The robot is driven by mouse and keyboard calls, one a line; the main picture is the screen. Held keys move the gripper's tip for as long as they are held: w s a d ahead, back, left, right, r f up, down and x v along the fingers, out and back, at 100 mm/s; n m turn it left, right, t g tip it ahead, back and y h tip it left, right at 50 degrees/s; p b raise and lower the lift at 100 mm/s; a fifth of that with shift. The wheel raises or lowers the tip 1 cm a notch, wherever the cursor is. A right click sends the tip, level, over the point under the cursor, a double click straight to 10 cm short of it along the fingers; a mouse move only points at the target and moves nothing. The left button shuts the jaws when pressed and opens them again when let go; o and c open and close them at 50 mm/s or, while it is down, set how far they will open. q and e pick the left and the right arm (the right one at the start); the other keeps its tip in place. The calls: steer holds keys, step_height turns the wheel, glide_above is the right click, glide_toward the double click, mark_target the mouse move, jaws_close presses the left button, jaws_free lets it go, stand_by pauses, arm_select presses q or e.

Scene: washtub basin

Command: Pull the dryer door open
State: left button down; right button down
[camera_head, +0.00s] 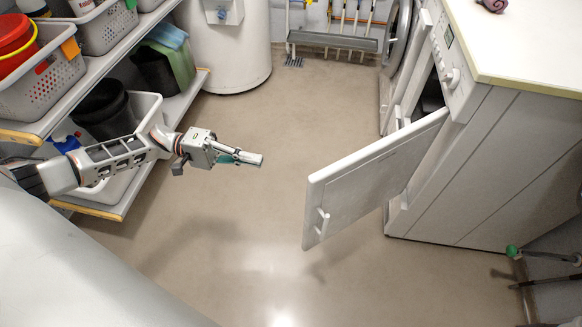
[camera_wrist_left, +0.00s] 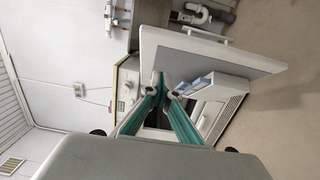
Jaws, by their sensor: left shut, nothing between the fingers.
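The white dryer (camera_head: 490,150) stands at the right. Its flat white door (camera_head: 375,175) is swung wide open, sticking out over the floor toward the left. A small handle (camera_head: 322,222) sits near the door's free edge. My left gripper (camera_head: 262,160) is shut and empty in the air left of the door, with a clear gap between them. In the left wrist view the teal-lined fingers (camera_wrist_left: 163,88) point toward the dryer (camera_wrist_left: 223,112), and the open door (camera_wrist_left: 205,52) shows above them. My right gripper is not in view.
A shelf rack (camera_head: 100,70) with grey baskets (camera_head: 40,80) and bins stands at the left, close to my left arm. A white cylindrical tank (camera_head: 225,45) stands at the back. The floor (camera_head: 270,220) between rack and door is clear.

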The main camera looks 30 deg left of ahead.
arm_select(q)
steer(key=s+x, duration=0.3)
steer(key=x, duration=1)
steer(key=shift+d, duration=0.25)
